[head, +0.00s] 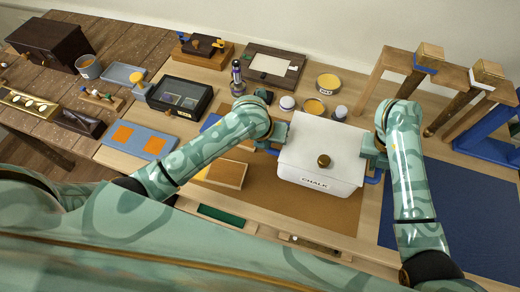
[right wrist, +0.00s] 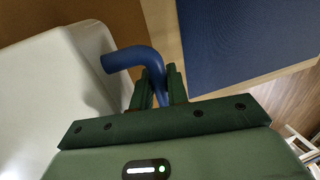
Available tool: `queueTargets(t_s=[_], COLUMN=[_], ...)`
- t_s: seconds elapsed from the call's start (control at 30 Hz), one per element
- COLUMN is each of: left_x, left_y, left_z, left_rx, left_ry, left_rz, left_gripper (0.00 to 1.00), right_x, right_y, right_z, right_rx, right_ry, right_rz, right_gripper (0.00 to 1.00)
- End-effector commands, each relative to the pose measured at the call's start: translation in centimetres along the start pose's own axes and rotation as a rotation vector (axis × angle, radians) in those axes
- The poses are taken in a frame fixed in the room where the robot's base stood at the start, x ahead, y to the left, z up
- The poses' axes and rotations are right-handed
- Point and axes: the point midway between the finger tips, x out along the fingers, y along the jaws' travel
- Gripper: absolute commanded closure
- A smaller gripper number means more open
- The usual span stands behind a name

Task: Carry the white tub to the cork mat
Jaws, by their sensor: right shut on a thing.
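The white tub (head: 318,150), with a round knob on its lid and a CHALK label, is at the middle right of the head view. It is over the brown cork mat (head: 300,212); I cannot tell whether it touches it. My right gripper (head: 376,160) is at the tub's right side. In the right wrist view my right gripper (right wrist: 161,88) is shut on the tub's blue handle (right wrist: 135,57). My left gripper (head: 277,142) is at the tub's left side; its fingers and the handle there are mostly hidden.
A dark blue mat (head: 445,215) lies to the right. Wooden and blue stands (head: 440,85) rise at the back right. Small tubs (head: 314,106) sit behind the white tub. A wooden box (head: 222,172) and a green strip (head: 222,216) lie to the left.

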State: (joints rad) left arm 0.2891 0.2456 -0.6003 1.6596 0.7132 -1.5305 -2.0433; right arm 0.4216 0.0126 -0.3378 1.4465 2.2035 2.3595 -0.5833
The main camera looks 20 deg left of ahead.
Motion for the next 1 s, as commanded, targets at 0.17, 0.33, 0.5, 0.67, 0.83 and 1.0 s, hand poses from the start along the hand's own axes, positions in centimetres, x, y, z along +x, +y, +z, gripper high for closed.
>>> queueTargets(t_s=[0.17,0.33,0.5,0.67,0.83,1.0], left_x=[-0.1,-0.1,0.1,0.8,1.9,3.2], left_y=[-0.2,-0.2,-0.1,0.0,0.3,0.6], left_z=[0.1,0.1,0.0,-0.3,-0.8,-1.4], left_rx=[0.0,0.0,0.0,-0.001,-0.002,-0.003], left_ry=[-0.003,-0.003,-0.003,0.0,0.004,0.009], left_rz=[-0.005,-0.005,-0.005,-0.004,-0.004,-0.003], left_gripper=[1.0,1.0,1.0,1.0,1.0,1.0], right_x=[-0.1,-0.1,0.2,0.9,2.1,3.6], right_y=[0.0,0.0,0.0,0.2,0.4,0.7], right_z=[0.1,0.1,0.1,0.0,0.0,-0.1], right_rx=[0.001,0.001,0.0,0.0,-0.001,-0.002], right_ry=[-0.002,-0.002,-0.001,0.001,0.005,0.01], right_rz=[0.0,0.0,0.0,0.0,0.001,0.001], right_gripper=[1.0,1.0,1.0,1.0,1.0,1.0])
